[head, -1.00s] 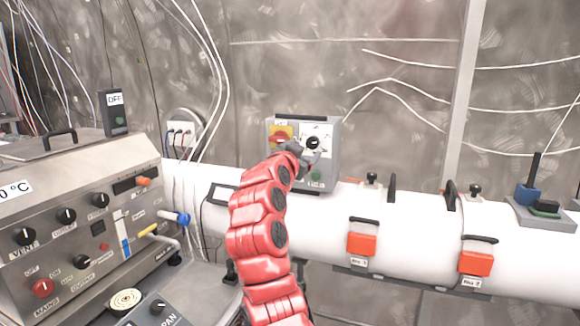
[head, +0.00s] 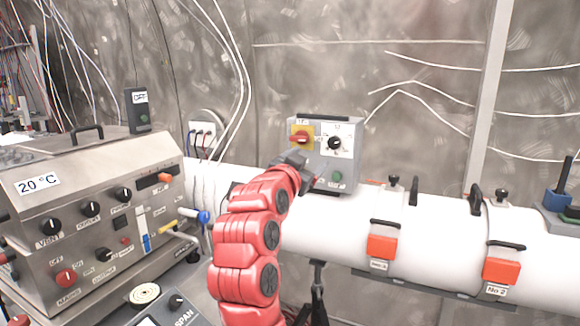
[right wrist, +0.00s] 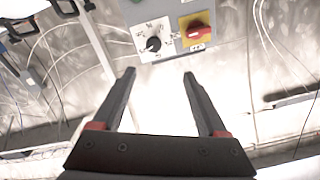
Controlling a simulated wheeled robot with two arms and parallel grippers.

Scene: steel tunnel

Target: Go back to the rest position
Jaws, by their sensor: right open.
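My red right arm rises from the bottom of the head view. Its dark gripper (head: 298,160) is at the lower left of a grey control box (head: 350,160). In the right wrist view the two fingers (right wrist: 160,75) stand wide apart with nothing between them. The box carries a red switch on a yellow plate (head: 301,137), a black knob on a white plate (head: 334,143) and a green button (head: 337,176). The switch (right wrist: 196,32) and knob (right wrist: 153,44) also show beyond the fingertips, apart from them. My left gripper is not in view.
A steel console (head: 95,215) with knobs, levers and a 20 °C label stands at the left. A white pipe (head: 440,235) with two red-orange blocks, No 2 (head: 501,270) among their labels, runs right. A small panel (head: 165,310) lies low in front.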

